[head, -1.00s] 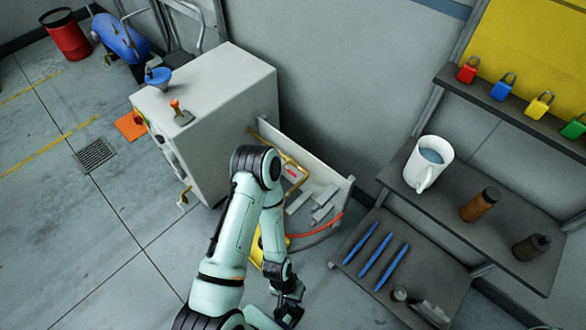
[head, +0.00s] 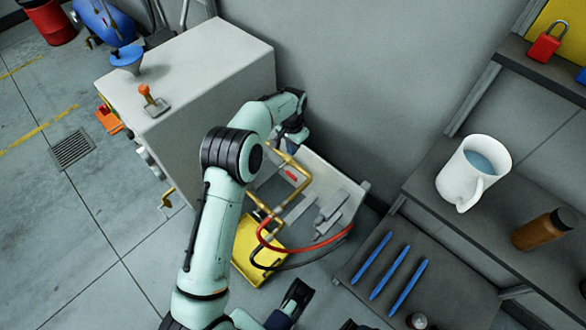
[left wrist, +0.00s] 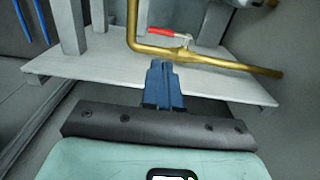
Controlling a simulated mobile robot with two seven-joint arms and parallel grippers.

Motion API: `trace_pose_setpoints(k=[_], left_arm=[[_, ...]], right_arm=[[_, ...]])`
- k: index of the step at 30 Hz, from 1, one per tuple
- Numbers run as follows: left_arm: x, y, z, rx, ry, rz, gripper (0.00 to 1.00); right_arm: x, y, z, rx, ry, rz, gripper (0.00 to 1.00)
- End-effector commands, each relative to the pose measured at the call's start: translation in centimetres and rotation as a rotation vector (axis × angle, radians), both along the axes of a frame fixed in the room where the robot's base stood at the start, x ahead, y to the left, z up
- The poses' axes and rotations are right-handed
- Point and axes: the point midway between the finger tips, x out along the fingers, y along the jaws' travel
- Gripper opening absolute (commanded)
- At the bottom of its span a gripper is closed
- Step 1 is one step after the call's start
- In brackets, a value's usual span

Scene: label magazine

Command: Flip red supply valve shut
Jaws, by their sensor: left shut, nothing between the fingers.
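The red valve handle (left wrist: 165,32) sits above a brass pipe (left wrist: 225,60) in the left wrist view. It lies roughly along the pipe, its metal end at the valve body. In the head view the red handle (head: 291,174) shows inside the pale open-topped tray at the machine's side. My left gripper (head: 291,148) reaches over the back of this tray, near the brass pipe. In the left wrist view its blue fingers (left wrist: 163,80) are shut and empty, below the handle in the picture and apart from it. A dark gripper, apparently my right one (head: 296,293), is partly visible at the bottom; its jaws are unclear.
The grey machine (head: 205,60) stands left of the tray, with an orange-tipped lever (head: 147,95) and blue funnel (head: 127,60) on top. Red and black hoses curve over the tray front.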

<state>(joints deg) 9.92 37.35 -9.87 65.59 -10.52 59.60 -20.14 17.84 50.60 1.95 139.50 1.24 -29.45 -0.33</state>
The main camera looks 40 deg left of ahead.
Motion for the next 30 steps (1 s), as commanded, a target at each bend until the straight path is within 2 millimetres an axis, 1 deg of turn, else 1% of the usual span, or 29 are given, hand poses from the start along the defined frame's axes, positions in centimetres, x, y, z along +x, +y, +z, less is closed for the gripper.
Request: trace_pose_setpoints(k=[7,11,14,24,27,30], left_arm=[[0.0,-0.1,-0.1,-0.001,0.000,0.001,0.00],[-0.1,-0.1,-1.1,-0.003,0.003,0.001,0.00],[-0.1,-0.1,-2.7,-0.003,0.004,0.001,0.00],[-0.1,-0.1,-10.0,-0.004,0.004,0.002,0.00],[-0.1,-0.1,-11.7,-0.003,0.003,0.002,0.00],[-0.1,-0.1,-12.9,-0.003,0.002,0.003,0.00]], right_arm=[[0.0,0.0,0.1,0.000,0.000,0.000,0.70],[0.2,-0.1,-0.2,-0.002,-0.006,-0.003,0.70],[0.7,-0.3,-0.6,-0.008,-0.017,-0.007,0.70],[2.9,-1.5,-2.3,-0.038,-0.076,-0.031,0.70],[3.6,-1.8,-2.7,-0.046,-0.094,-0.039,0.70],[4.0,-2.0,-3.0,-0.052,-0.106,-0.044,0.70]])
